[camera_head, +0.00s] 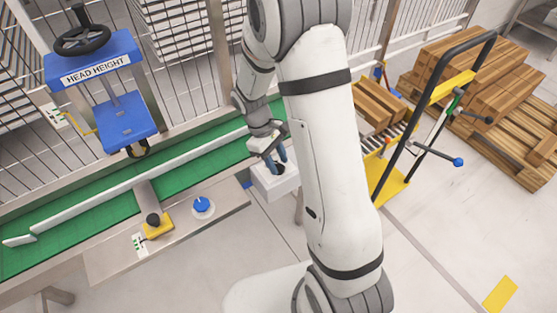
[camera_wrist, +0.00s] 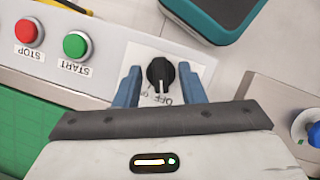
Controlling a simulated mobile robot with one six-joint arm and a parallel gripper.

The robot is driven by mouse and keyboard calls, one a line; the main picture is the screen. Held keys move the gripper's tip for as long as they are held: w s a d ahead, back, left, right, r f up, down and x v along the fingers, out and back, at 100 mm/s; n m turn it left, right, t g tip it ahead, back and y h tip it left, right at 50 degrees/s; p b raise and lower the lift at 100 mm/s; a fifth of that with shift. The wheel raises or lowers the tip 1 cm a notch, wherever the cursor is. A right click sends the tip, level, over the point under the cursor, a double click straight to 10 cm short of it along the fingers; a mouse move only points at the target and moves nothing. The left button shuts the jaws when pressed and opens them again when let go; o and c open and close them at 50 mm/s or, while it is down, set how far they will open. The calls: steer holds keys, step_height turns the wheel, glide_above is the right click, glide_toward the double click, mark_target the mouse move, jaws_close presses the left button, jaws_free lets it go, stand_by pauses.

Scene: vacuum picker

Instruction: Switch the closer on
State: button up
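The closer's switch is a black rotary knob (camera_wrist: 160,74) on a light plate lettered OFF, seen in the wrist view. Part of the lettering is hidden by my gripper. My gripper (camera_wrist: 160,88) has its two blue fingers apart, one on each side of the knob. I cannot tell whether they touch it. In the head view my gripper (camera_head: 276,160) is over a white box (camera_head: 276,185) beside the green conveyor, partly hidden by my arm.
A red STOP button (camera_wrist: 29,31) and a green START button (camera_wrist: 76,45) sit left of the knob. A blue-edged dark object (camera_wrist: 215,12) is above it. A blue knob (camera_head: 203,204) and a yellow-based lever (camera_head: 156,224) stand along the green conveyor (camera_head: 100,215). A blue HEAD HEIGHT unit (camera_head: 105,85) stands behind.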

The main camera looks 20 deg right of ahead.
jaws_close()
steer(key=shift+d, duration=0.15)
steer(key=shift+m, duration=0.3)
steer(key=m, duration=0.2)
steer(key=m+y+p, duration=0.1)
steer(key=m, duration=0.1)
steer(key=shift+g+y, duration=0.3)
steer(key=shift+g, duration=0.1)
steer(key=shift+m+y+p, duration=0.6)
steer(key=shift+m+y, duration=0.3)
steer(key=shift+m, duration=1.3)
steer(key=shift+w, duration=0.1)
jaws_free()
